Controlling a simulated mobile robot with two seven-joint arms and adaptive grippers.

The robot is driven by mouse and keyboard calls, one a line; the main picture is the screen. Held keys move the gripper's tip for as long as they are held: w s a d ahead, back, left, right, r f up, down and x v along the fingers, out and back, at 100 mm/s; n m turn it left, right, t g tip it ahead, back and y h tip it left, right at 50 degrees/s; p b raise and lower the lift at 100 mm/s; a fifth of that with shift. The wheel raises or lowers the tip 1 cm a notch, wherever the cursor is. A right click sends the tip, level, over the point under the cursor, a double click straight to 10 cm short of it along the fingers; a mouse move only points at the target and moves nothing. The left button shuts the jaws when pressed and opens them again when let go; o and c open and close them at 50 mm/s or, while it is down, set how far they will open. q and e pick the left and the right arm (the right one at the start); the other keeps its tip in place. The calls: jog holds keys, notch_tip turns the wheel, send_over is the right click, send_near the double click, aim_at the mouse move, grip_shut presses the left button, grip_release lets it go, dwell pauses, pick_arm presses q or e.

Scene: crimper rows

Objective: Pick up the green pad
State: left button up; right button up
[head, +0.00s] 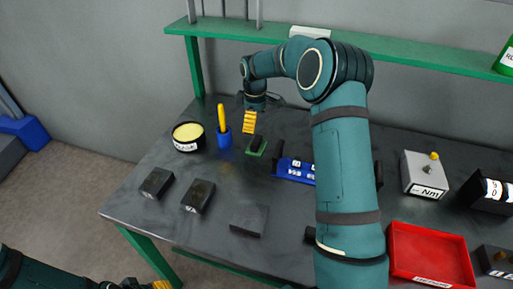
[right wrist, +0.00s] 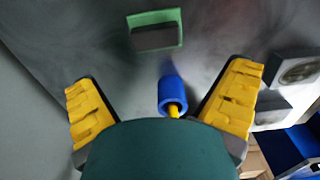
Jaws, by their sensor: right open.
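The green pad (head: 255,153) lies on the dark table, left of the blue rack, with a small black block (head: 256,143) on top of it. In the right wrist view the green pad (right wrist: 152,18) shows at the top, its middle partly covered by the dark block (right wrist: 157,37). My right gripper (head: 250,122) is above the table, near the pad on its far side in the head view. Its yellow fingers (right wrist: 162,80) are spread with nothing held. My left gripper (head: 150,285) is at the bottom left edge, mostly cut off, so its opening does not show.
A blue cup (head: 223,139) with a yellow tool stands left of the pad, near a round black tin (head: 188,137). A blue rack (head: 294,170) is close on the right. Dark blocks (head: 197,197) lie in front. A red tray (head: 430,252) is at the right.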

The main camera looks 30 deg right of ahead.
aim_at(256, 140)
notch_tip(256, 140, down, 4)
jog(key=shift+w+d+f, duration=0.1)
jog(key=shift+w+f, duration=0.05)
jog(key=shift+f, duration=0.05)
jog(key=shift+d+f+b, duration=0.2)
jog(key=shift+f+b, duration=0.5)
jog(key=shift+f, duration=2.1)
jog(key=c, duration=1.1)
jog(key=shift+r, duration=0.1)
jog(key=shift+c, duration=0.2)
